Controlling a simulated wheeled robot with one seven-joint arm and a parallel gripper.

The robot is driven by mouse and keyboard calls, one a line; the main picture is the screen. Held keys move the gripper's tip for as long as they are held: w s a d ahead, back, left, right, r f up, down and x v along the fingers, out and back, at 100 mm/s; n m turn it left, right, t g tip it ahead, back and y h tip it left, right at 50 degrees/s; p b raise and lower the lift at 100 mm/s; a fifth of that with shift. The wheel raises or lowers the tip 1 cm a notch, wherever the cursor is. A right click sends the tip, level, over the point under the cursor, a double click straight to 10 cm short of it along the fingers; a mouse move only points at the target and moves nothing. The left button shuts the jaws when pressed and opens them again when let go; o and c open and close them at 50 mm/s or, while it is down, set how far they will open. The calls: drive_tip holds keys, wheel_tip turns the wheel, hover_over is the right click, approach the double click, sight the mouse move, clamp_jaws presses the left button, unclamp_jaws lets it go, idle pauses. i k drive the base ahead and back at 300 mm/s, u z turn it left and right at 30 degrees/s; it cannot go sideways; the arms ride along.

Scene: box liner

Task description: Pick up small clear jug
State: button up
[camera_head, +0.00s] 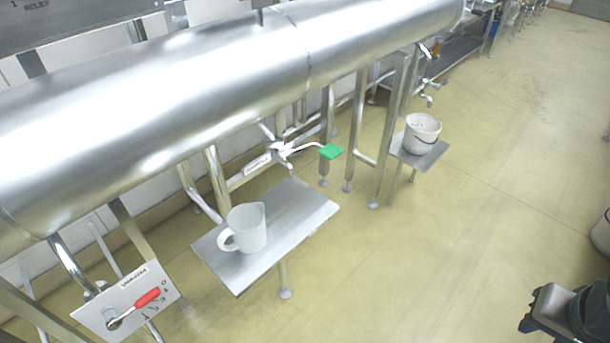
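A small translucent whitish jug (250,229) stands upright on a metal shelf (300,209) at the left centre. Its handle points to the lower left. My gripper (532,310) is partly in view at the lower right corner, over the floor and well away from the jug. It does not touch anything that I can see. Its fingers are too small and dark to tell whether they are open or shut.
A big steel pipe (190,85) runs above the shelf. A valve with a green handle (331,152) sits behind the jug, and a red-handled valve panel (130,305) is at lower left. A white bucket (422,135) stands on another shelf. The floor (440,250) between is clear.

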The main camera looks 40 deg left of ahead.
sight(246, 222)
drive_tip(key=u, duration=0.5)
drive_tip(key=i, duration=1)
drive_tip(key=u, duration=1.4)
drive_tip(key=i, duration=0.45)
drive_tip(key=u, duration=0.4)
